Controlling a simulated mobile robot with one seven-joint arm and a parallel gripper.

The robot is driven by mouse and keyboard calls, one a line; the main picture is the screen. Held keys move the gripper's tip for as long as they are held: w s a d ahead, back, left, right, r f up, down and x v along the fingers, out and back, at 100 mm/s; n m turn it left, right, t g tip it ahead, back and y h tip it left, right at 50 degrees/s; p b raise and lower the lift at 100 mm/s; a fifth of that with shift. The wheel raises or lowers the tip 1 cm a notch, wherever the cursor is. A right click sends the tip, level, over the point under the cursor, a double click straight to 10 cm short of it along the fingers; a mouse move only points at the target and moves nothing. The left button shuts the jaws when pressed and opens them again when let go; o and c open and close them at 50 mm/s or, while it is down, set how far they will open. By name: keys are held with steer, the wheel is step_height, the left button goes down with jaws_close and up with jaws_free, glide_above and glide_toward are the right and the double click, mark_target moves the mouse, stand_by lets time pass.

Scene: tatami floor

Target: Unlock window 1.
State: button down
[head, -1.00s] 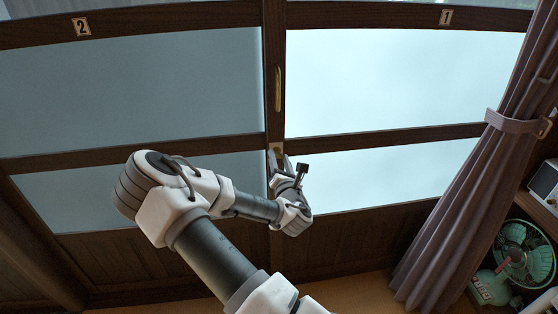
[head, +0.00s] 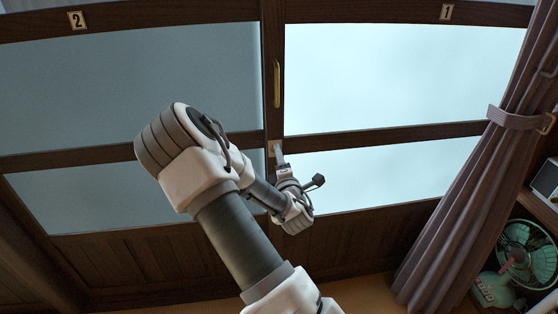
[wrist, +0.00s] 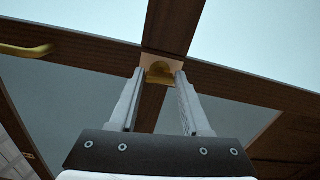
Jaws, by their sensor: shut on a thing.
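Window 1 (head: 400,80) is the bright frosted pane on the right, under the label "1" (head: 446,12). A small brass lock (wrist: 159,73) on a pale plate sits where the dark upright meets the crossbar; in the head view the plate (head: 272,146) is partly covered. My gripper (wrist: 160,78) is at the lock, its fingers on either side of the brass piece and shut on it. It also shows in the head view (head: 278,152), coming up from below right. The lock's exact turn is hard to tell.
Window 2 (head: 130,85) is on the left. A brass pull handle (head: 277,84) is on the upright above the lock. A tied curtain (head: 480,190) hangs at the right, beside a green fan (head: 520,255). Free room lies in front of the right pane.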

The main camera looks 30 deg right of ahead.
steer(key=shift+f+m+b, duration=0.1)
steer(key=shift+m+b, duration=0.2)
steer(key=shift+m, duration=0.5)
steer(key=shift+c, duration=1.8)
jaws_free()
steer(key=shift+s, duration=0.15)
steer(key=p+v, duration=1.1)
steer(key=v, duration=0.6)
steer(key=shift+p, duration=0.35)
